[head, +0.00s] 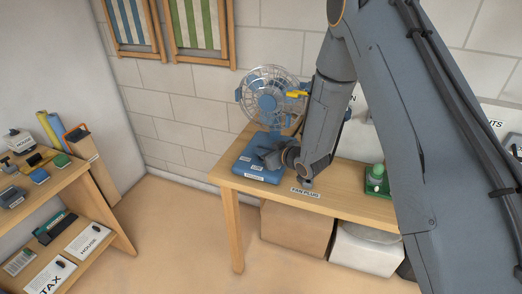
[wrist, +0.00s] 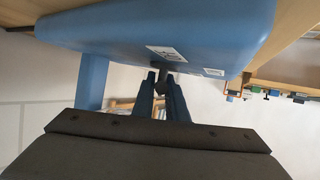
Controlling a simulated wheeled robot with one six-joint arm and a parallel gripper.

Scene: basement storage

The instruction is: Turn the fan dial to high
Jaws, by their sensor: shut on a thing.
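The blue fan stands on the wooden table, its wire-caged head (head: 270,97) above its blue base (head: 246,172). White labels show on the base; I cannot read them. My gripper (head: 267,156) is over the front part of the base in the head view and hides part of it. In the wrist view the fan base (wrist: 200,30) fills the top. My gripper's two fingers (wrist: 162,82) are closed around the small dark fan dial (wrist: 162,75) beside a white label. The dial's pointing direction cannot be made out.
The wooden table (head: 345,197) carries a "FAN PLUG" label (head: 305,192) and a green object (head: 376,180) to the right. Boxes stand beneath it. A wooden shelf (head: 85,195) with several small items is at the left. The floor between is clear.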

